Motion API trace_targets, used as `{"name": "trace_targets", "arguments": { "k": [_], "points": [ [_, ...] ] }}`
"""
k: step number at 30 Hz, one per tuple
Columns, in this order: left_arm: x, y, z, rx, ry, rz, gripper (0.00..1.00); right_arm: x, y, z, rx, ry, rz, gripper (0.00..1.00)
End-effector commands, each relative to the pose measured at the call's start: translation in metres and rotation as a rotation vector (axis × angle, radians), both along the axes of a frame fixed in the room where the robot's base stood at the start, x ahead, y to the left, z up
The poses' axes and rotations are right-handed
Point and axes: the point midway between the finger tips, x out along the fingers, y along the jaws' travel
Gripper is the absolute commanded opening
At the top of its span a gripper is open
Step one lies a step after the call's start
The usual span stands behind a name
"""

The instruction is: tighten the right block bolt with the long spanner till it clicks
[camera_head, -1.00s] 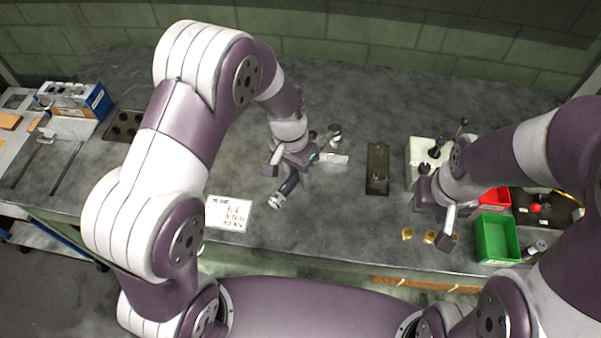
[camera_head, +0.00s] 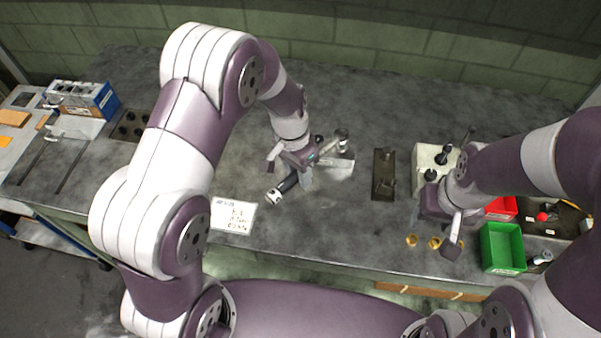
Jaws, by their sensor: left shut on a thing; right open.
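My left gripper (camera_head: 297,160) is shut on a long tool with a black handle (camera_head: 287,184), probably the long spanner. Its silver handle end points to the front left, and its head end (camera_head: 342,135) points to the back right. The gripper hides its middle. The pale block (camera_head: 422,155) stands right of centre with black bolts or knobs on it, including one near its back right (camera_head: 447,149). My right arm covers its right side, so I cannot tell which is the right block bolt. My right gripper (camera_head: 452,247) is open in front of the block, near the brass rings.
A dark plate (camera_head: 384,175) lies between the tool and the block. Brass rings (camera_head: 412,240), a green bin (camera_head: 502,247) and a red bin (camera_head: 502,207) are at front right. A written card (camera_head: 233,215) lies front left. A blue-and-white box (camera_head: 85,100) stands far left.

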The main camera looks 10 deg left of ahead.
Motion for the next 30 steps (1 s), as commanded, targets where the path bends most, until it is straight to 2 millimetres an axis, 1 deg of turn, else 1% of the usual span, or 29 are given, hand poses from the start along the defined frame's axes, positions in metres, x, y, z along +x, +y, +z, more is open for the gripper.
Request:
{"name": "trace_targets", "arguments": {
  "k": [12,30],
  "points": [
    [0.001,0.000,0.000,-0.001,-0.001,-0.015,0.00,0.000,0.000,0.000,0.000,0.000,0.000,0.51],
    [0.008,0.010,0.000,0.000,0.001,-0.096,0.00,0.000,0.000,-0.001,0.000,0.000,0.000,0.51]
  ]
}}
